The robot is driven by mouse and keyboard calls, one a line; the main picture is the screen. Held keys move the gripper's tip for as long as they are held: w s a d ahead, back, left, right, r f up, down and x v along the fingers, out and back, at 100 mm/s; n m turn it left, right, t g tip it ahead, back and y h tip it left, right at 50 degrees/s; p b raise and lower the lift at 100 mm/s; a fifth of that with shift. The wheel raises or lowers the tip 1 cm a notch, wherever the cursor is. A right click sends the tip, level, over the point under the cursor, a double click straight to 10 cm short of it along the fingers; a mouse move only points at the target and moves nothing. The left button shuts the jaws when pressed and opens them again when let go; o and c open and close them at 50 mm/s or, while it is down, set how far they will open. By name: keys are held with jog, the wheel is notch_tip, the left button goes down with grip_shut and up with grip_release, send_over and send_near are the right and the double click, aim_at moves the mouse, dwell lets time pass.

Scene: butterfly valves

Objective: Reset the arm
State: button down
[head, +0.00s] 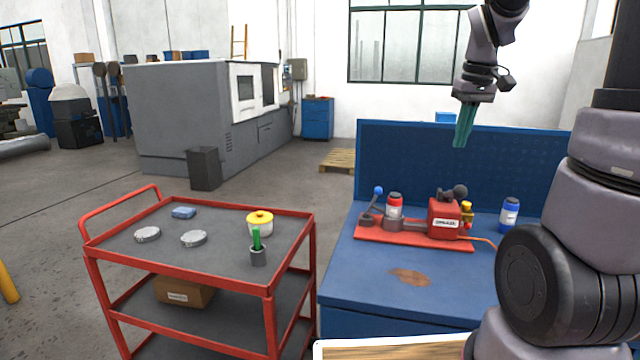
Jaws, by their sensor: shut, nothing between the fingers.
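My gripper (463,136) hangs at the upper right in the head view, pointing down. Its long green fingers are together with nothing between them. It is in the air above the blue workbench (365,268), in front of the bench's back panel and apart from everything on the bench. My arm comes in from the right side, and its upper links leave the top of the frame.
A red base plate (372,232) with a red box (444,218) and fittings sits on the bench. A blue-and-white container (509,213) stands to its right. A red cart (292,212) with several items stands left. The bench front is mostly clear.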

jog(key=s+a+r+m+t, duration=0.2)
jog(key=s+a+r, duration=0.1)
jog(key=s, duration=0.4)
jog(key=s+a+r+m+t+y, duration=0.1)
jog(key=s+a+r+m+t, duration=0.2)
jog(key=s+a, duration=0.3)
jog(key=shift+s, duration=1)
jog(key=shift+d, duration=0.1)
